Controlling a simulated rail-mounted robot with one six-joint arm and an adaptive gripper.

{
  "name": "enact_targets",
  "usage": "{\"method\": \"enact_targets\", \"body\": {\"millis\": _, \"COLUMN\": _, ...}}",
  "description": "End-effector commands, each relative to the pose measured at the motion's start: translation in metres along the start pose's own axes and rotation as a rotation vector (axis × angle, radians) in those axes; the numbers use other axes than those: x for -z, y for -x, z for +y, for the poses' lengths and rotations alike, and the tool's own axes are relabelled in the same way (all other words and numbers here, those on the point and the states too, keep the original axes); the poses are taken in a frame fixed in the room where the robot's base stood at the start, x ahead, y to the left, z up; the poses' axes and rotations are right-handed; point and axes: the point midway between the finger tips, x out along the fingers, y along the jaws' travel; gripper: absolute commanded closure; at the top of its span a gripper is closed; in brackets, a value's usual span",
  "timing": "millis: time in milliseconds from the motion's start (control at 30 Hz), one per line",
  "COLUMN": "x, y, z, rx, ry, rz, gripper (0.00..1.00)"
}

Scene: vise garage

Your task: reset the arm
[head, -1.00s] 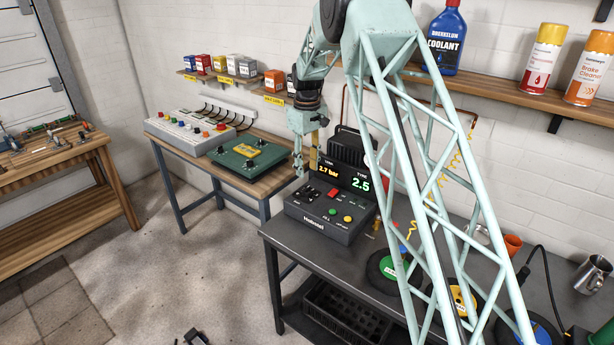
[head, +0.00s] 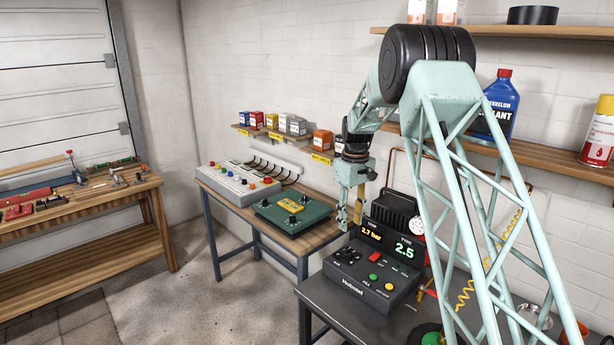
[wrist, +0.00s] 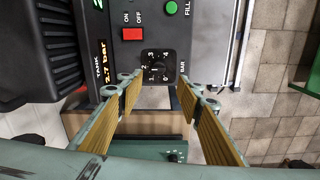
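My gripper (head: 350,217) hangs at the end of my pale green arm, pointing down beside the left edge of the dark compressor console (head: 374,262). In the wrist view, my gripper's two yellow-lined fingers (wrist: 158,97) are spread apart with nothing between them. The console's display reads 2.7 bar and 2.5. No contact between fingers and dial is visible.
A green control box (head: 292,213) and a grey switch panel (head: 240,184) stand on the wooden-topped table at left. Small boxes sit on wall shelves (head: 265,133).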

Motion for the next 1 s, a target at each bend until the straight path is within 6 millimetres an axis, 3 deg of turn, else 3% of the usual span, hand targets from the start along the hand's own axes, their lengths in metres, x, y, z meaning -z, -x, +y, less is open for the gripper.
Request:
{"method": "enact_targets", "body": {"millis": 367, "x": -0.031, "y": 0.062, "z": -0.02, "rx": -0.015, "ry": -0.044, "rz": 0.024, "gripper": 0.67}}
{"method": "enact_targets", "body": {"millis": 1000, "x": -0.104, "y": 0.164, "z": -0.068, "rx": -0.039, "ry": -0.131, "rz": 0.07, "gripper": 0.67}}
